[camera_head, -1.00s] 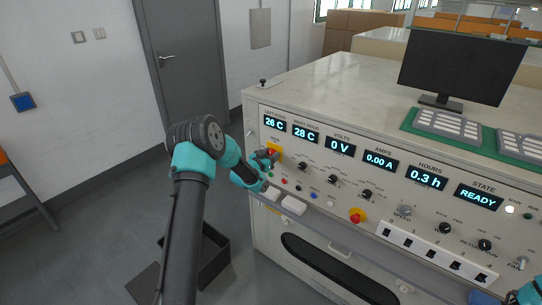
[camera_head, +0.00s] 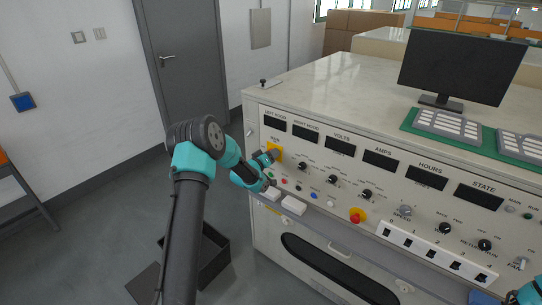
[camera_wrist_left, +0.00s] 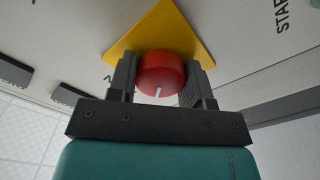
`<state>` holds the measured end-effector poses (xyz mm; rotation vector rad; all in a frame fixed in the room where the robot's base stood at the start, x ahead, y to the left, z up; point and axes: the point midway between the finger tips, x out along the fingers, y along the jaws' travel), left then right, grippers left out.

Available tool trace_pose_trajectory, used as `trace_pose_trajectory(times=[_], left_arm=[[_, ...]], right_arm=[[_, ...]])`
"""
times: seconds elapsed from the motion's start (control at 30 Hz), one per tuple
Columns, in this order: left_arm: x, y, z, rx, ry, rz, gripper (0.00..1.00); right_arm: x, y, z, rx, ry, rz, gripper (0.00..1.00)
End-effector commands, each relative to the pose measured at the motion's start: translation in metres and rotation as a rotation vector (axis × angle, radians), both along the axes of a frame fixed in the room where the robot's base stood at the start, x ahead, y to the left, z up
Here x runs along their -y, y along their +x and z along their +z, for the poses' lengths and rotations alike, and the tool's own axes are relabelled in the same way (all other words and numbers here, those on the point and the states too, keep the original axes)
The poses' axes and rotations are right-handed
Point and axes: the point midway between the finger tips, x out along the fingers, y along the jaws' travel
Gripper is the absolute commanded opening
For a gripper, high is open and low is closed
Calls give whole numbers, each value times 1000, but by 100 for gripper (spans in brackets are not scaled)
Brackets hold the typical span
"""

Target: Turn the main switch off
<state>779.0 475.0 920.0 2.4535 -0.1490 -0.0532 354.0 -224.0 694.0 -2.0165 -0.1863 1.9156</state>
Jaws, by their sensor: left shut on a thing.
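The main switch is a red round knob (camera_wrist_left: 160,74) with a white line, on a yellow plate (camera_wrist_left: 165,30) on the panel's left side. The yellow plate also shows in the head view (camera_head: 275,148), where my gripper mostly hides the knob. My left gripper (camera_head: 267,160) is at the switch, and in the left wrist view its two fingers (camera_wrist_left: 160,82) are shut on the knob, one on each side. The panel's displays, such as the volts display (camera_head: 341,146) and the state display (camera_head: 479,196), are dark. A small part of my right arm (camera_head: 528,293) shows at the lower right edge; its gripper is out of frame.
A monitor (camera_head: 462,62) stands on the bench top. An open dark bin (camera_head: 212,262) is on the floor.

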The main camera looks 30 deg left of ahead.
Motion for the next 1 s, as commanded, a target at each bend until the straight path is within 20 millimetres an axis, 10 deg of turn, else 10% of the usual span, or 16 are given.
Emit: trace_pose_trajectory(times=[1.0], left_arm=[[-1, 0, -1, -102, -839, 0, 22]], right_arm=[[0, 0, 0, 0, 0, 0, 37]])
